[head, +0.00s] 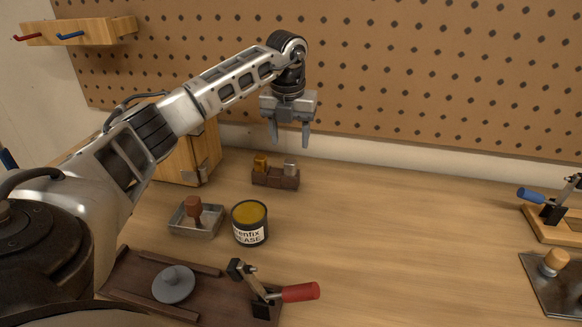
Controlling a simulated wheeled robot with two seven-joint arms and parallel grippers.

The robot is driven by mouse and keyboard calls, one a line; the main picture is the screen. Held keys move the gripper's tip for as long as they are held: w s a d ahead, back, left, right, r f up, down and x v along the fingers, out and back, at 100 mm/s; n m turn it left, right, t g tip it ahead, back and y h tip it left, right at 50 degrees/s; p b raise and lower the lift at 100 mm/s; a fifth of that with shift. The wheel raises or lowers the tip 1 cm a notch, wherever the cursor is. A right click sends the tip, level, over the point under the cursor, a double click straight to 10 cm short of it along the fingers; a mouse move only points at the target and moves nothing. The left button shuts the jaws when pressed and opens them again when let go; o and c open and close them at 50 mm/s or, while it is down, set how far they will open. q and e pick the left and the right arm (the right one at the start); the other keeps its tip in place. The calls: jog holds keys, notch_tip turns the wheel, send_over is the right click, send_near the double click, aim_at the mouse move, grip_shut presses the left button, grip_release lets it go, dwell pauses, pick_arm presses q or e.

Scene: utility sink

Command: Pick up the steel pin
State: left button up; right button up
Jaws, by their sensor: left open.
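A small dark brown block (275,179) stands at the back of the bench. A grey metal piece, which looks like the steel pin (290,166), stands upright in its right part. A brass-coloured piece (260,162) stands in its left part. My left gripper (290,142) is open and empty, pointing down. In the picture its fingertips are just above the block, apart from the pin; the exact height gap is hard to tell. My right gripper is not in view.
A grease can (250,232) and a metal tray (181,222) with a brown-handled tool (194,206) stand in front of the block. A wooden cabinet (190,155) is left of it. A red-handled clamp (300,292) is nearer. The bench right of centre is clear.

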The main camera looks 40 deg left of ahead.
aim_at(290, 161)
pick_arm(q)
notch_tip(290, 161, down, 2)
notch_tip(290, 161, down, 4)
jog(key=shift+r+p, duration=0.15)
jog(key=shift+p, duration=0.35)
jog(key=shift+w+f, duration=0.1)
jog(key=shift+f, duration=0.35)
jog(key=c, duration=1.1)
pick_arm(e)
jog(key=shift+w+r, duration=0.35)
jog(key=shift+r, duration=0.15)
